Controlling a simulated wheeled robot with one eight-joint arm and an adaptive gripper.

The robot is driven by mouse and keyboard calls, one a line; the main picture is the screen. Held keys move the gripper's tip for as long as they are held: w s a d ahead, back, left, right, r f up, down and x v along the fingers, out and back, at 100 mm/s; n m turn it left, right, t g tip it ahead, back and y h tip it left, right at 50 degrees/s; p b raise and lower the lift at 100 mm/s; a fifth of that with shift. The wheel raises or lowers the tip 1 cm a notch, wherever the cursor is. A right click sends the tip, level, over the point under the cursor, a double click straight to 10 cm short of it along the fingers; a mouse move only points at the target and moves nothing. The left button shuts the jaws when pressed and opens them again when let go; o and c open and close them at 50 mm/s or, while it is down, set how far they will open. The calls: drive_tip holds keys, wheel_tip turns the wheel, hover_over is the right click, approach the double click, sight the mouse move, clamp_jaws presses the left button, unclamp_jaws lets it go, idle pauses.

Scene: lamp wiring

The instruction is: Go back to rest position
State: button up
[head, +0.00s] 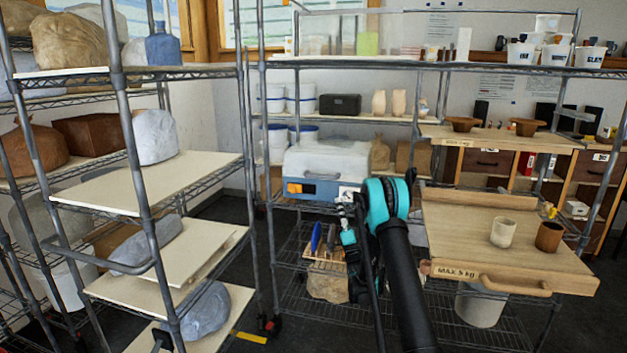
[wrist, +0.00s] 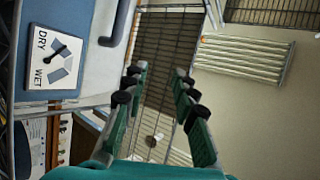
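My gripper (wrist: 160,82) is open in the wrist view, its two teal fingers with black pads apart and nothing between them. In the head view my arm reaches forward to the middle shelf rack, and its teal joint largely hides the gripper. A box with a white lid and blue front (head: 308,188) stands on that rack, just left of and behind my arm. In the wrist view its DRY/WET dial plate (wrist: 56,48) shows sideways at upper left, clear of the fingers. The black pointer lies between the two words, but its exact setting is hard to tell.
A wooden board (head: 470,235) marked MAX 5 kg, right of my arm, bears a pale cup (head: 503,232) and a brown cup (head: 549,236). Metal rack posts (head: 262,180) stand close left. Below, a small rack holds tools (head: 317,238). Dark floor shows between the racks.

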drive_tip(key=d+r+g+h, duration=0.5)
drive_tip(key=r+h, duration=0.1)
drive_tip(key=h, duration=0.2)
drive_tip(key=s+d+f+n+g+h, duration=0.1)
drive_tip(key=s+d+f+n+g, duration=0.15)
drive_tip(key=s+g, duration=0.55)
drive_tip(key=s+f+n+g, duration=0.1)
drive_tip(key=s+f+g, duration=0.2)
drive_tip(key=s, duration=1)
drive_tip(key=s+f+n+g, duration=0.2)
drive_tip(key=s+f, duration=0.5)
drive_tip(key=s, duration=0.7)
drive_tip(key=s+d+f+n+g, duration=0.1)
drive_tip(key=s+f, duration=0.4)
drive_tip(key=s, duration=0.8)
drive_tip(key=n+g, duration=0.1)
drive_tip(key=g, duration=0.1)
drive_tip(key=shift+s+g, duration=0.3)
drive_tip(key=shift+g, duration=0.1)
drive_tip(key=shift+d+n, duration=0.1)
drive_tip(key=shift+n, duration=0.15)
